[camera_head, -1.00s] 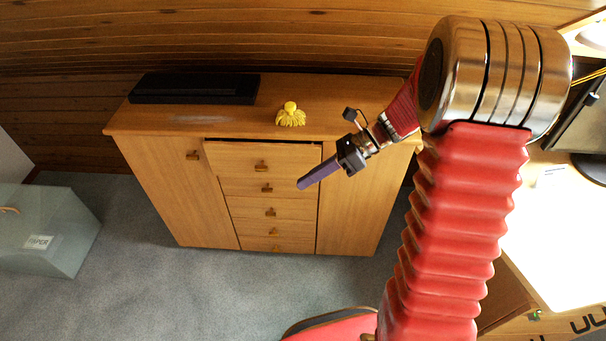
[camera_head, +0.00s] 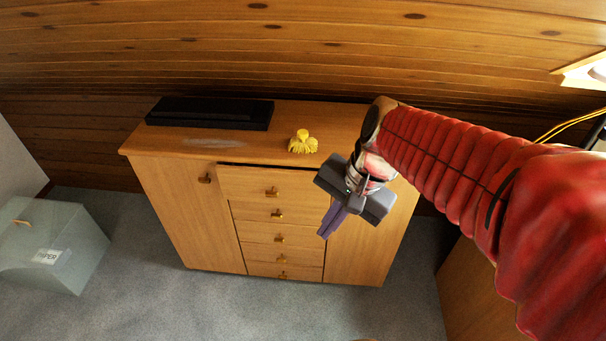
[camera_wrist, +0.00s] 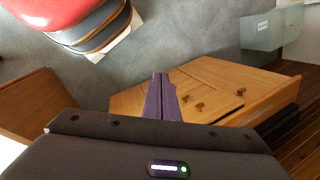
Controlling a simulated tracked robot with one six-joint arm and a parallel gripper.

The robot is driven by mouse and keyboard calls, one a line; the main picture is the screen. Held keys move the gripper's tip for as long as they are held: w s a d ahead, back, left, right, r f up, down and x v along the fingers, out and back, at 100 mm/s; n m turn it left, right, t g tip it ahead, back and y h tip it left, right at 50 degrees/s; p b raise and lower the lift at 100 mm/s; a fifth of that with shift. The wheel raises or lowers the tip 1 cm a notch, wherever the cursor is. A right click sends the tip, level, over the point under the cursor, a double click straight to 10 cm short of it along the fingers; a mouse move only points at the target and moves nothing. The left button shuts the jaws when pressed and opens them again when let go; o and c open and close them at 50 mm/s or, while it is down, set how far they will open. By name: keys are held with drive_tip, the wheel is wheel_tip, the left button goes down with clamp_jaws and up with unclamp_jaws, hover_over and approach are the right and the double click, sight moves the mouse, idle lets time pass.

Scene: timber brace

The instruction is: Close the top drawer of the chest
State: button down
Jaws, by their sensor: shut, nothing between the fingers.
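The wooden chest (camera_head: 180,215) stands against the timber wall, with a column of several drawers between two side doors. Its top drawer (camera_head: 245,184) sticks out a little, with a dark gap along its upper edge. The drawer has a small brown knob (camera_head: 272,192). In the wrist view, the closed purple fingers (camera_wrist: 160,82) point toward the chest (camera_wrist: 225,75), which shows partly behind my gripper. I cannot tell whether the fingers touch it.
On the chest top lie a black flat box (camera_head: 210,113) and a yellow tasselled object (camera_head: 302,143). A grey-green bin with a paper label (camera_head: 60,240) stands on the carpet at left. The carpet (camera_head: 200,305) before the chest is clear. A wooden desk side (camera_head: 470,295) stands at right.

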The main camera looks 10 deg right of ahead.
drive_tip(key=s+d+r+n+t+h, duration=0.2)
drive_tip(key=s+r+n+t+h, duration=0.1)
drive_tip(key=n, duration=0.5)
drive_tip(key=shift+s+r+n+t, duration=0.4)
drive_tip(key=shift+s+r+t, duration=0.2)
drive_tip(key=shift+s+r, duration=0.45)
drive_tip(key=shift+s+d+f, duration=0.1)
drive_tip(key=shift+s+f, duration=0.05)
drive_tip(key=shift+s, duration=0.1)
